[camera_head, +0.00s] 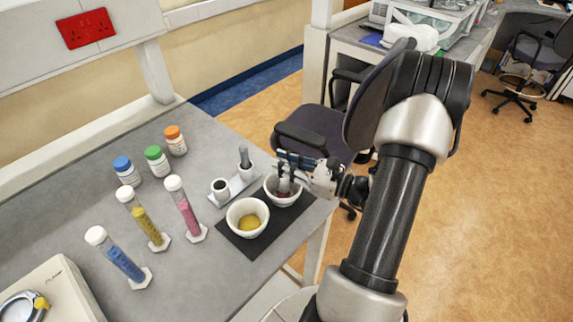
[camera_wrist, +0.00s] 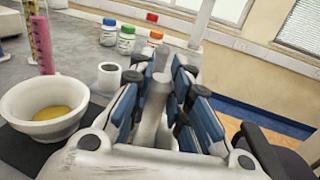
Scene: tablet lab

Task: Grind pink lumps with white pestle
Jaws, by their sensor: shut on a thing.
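The right white mortar (camera_head: 281,197) stands on a dark mat (camera_head: 232,241) near the table's edge, with pink material partly visible inside. My gripper (camera_head: 290,170) is over this mortar, shut on the white pestle (camera_wrist: 152,112). The pestle stands roughly upright between the blue-padded fingers in the wrist view. Its lower end is down in the mortar in the head view, but the fingers hide most of it. I cannot tell whether the pink material is still in lumps.
A second white mortar (camera_head: 235,210) with yellow material stands close on the left. A holder (camera_head: 230,194) with an empty cup and a grey pestle is behind. Tubes of blue, yellow and pink (camera_head: 187,214) and capped bottles stand further left. A chair (camera_head: 312,128) is beyond the edge.

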